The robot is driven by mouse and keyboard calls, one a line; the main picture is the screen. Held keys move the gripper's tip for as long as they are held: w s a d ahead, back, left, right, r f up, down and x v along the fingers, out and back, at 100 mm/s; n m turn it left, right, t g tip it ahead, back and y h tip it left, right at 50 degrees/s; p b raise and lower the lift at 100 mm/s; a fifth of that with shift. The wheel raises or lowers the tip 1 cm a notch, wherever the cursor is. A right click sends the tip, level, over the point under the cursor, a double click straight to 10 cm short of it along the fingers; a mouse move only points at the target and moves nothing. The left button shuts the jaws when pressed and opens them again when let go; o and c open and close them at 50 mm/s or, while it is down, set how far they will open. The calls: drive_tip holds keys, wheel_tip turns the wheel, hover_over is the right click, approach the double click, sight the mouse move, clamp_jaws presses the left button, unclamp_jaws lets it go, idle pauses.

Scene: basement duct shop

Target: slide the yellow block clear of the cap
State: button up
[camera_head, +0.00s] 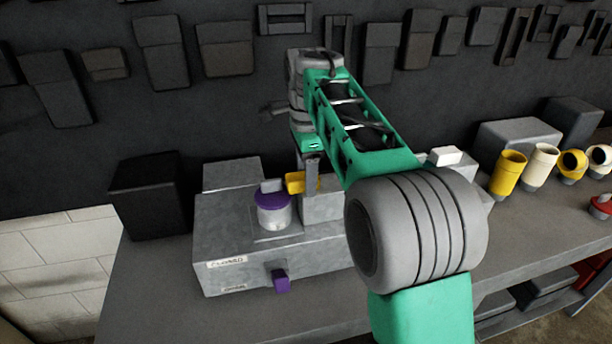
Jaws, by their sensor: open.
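The yellow block (296,183) is just right of the purple cap (264,199), beside its right rim. I cannot tell whether they touch. The cap sits on a pale grey cylinder (273,217), and a small grey piece (271,185) rests on its top. The cylinder stands on a large grey metal box (222,244) on the bench. My gripper (311,184) reaches down from above at the right end of the yellow block. It is open, but its far finger and any contact with the block are hidden.
A raised grey block (322,207) stands right of the yellow block. A purple knob (281,281) sticks out of the box front. A black box (146,198) stands left. Yellow and white cylinders (508,172) stand right. The bench's front left (150,290) is clear.

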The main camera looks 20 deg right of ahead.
clamp_jaws()
idle(0.5)
idle(0.8)
